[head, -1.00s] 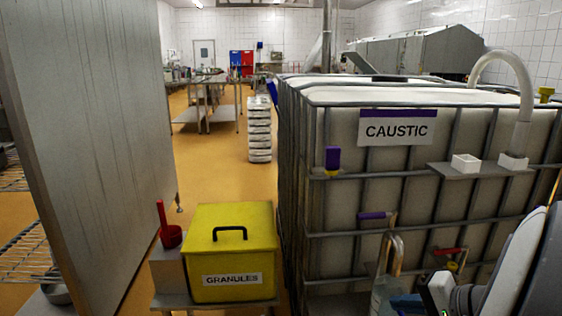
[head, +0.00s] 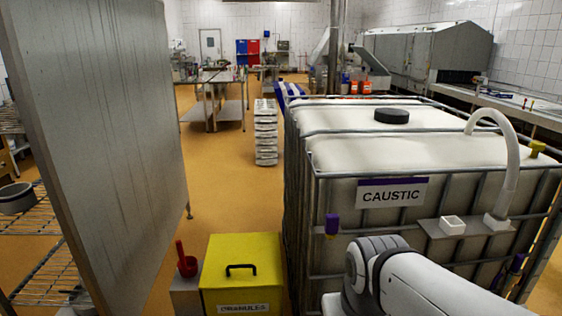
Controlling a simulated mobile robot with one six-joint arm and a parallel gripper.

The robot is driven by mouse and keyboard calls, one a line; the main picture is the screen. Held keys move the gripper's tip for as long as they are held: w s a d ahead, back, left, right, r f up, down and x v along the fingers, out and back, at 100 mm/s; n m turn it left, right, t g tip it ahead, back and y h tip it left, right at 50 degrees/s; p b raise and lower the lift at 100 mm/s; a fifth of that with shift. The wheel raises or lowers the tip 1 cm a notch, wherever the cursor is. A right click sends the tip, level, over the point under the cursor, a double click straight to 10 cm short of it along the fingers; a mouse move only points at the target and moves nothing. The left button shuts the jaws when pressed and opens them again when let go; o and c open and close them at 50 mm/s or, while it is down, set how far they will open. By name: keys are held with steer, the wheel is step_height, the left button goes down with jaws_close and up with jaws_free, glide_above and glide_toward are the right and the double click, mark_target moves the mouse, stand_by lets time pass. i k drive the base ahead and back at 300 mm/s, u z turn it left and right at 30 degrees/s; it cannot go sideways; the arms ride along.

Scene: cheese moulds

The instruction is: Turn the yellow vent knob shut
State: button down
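The yellow vent knob (head: 537,147) stands at the top right edge of the white caustic tank (head: 345,195), just right of the curved white hose (head: 514,150). It is small in the head view, and I cannot tell how far it is turned. My white and dark arm crosses the lower right, in front of the tank. My gripper is not in view, so its state and hold are hidden.
A metal cage surrounds the tank. A small shelf with a white cup (head: 452,224) sits on its front. A yellow granules bin (head: 242,270) and a red scoop (head: 187,262) stand left of it. A tall grey panel (head: 105,130) bounds the left; the aisle floor (head: 215,185) is open.

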mark_target(536, 146)
steer(key=z, duration=1.2)
